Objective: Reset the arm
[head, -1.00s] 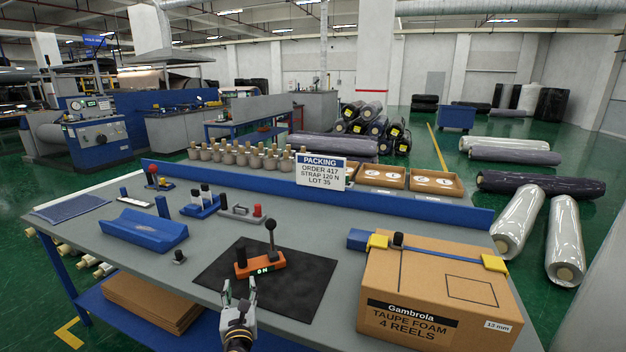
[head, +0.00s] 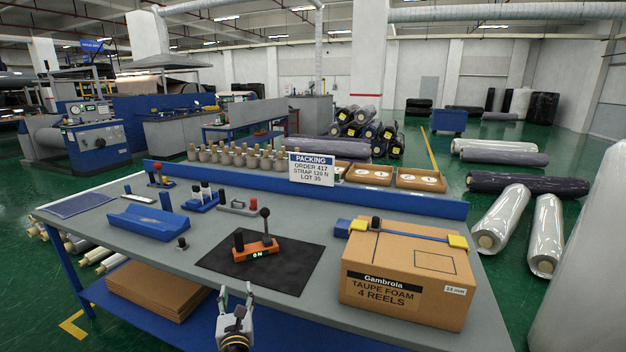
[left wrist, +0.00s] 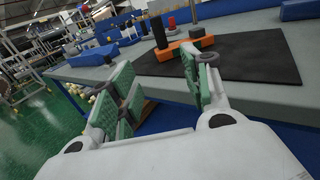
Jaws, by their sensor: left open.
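My left gripper (head: 236,298) is open and empty at the front edge of the grey packing table (head: 330,272) in the head view. In the left wrist view its two green-padded fingers (left wrist: 155,98) stand apart with nothing between them. An orange device (head: 256,250) with a black knob, an upright lever and a lit "ON" sign stands on the black mat (head: 302,268), beyond the gripper. It also shows in the left wrist view (left wrist: 172,50). My right gripper is in neither view.
A cardboard box (head: 395,300) with a blue strap and yellow corner pieces stands on the right of the table. A blue cradle (head: 148,222) and small tools stand on the left. A PACKING sign (head: 312,168) stands behind. Flat cardboard (head: 150,290) lies on the lower shelf.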

